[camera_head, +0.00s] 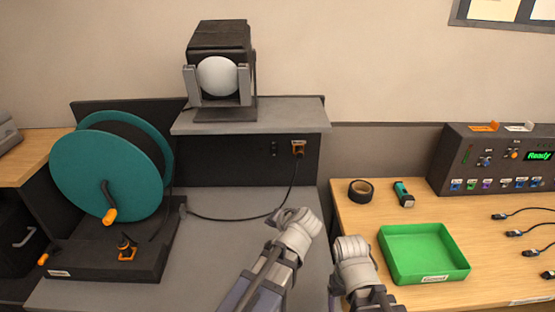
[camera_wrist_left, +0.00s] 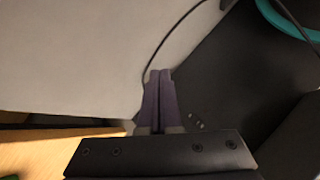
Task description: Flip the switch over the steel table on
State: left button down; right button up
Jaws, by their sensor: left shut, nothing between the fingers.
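The grey steel table (camera_head: 215,255) stands in the middle of the head view, with a dark back panel (camera_head: 235,155) behind it. On that panel is a small orange-framed fitting (camera_head: 298,148) with a black cable hanging from it; I cannot tell whether it is a switch or a socket. No switch lever shows clearly. My left gripper (camera_head: 292,216) is over the table's right part, below and apart from the fitting. Its purple fingers (camera_wrist_left: 158,100) are shut and empty in the left wrist view. My right arm is beside it; its fingers are hidden.
A teal cable reel (camera_head: 75,175) stands left on the steel table. A lamp (camera_head: 220,75) sits on the shelf (camera_head: 300,112) above. A wooden table right holds a green tray (camera_head: 455,270), black tape (camera_head: 362,190) and a control box (camera_head: 450,165). The steel table's middle is clear.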

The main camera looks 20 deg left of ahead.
aim_at(274, 147)
pick_arm(q)
jog(key=w+a+r+m+t+b, duration=0.1)
jog(key=w+a+m+t+b, duration=0.1)
jog(key=w+m+t+b, duration=0.4)
jog(key=w+a+r+m+t+h+b, duration=0.1)
jog(key=w+m+t+b, duration=0.4)
jog(key=w, duration=0.7)
jog(key=shift+a+r+m+t+b, duration=0.4)
jog(key=shift+r+m+b, duration=0.1)
jog(key=shift+b, duration=0.75)
jog(key=shift+w, duration=0.15)
jog(key=p+x, duration=0.1)
jog(key=x, duration=1.3)
jog(key=shift+d+f+p, duration=0.1)
jog(key=shift+d+p, duration=0.05)
jog(key=shift+p, duration=0.25)
jog(key=shift+w, duration=0.15)
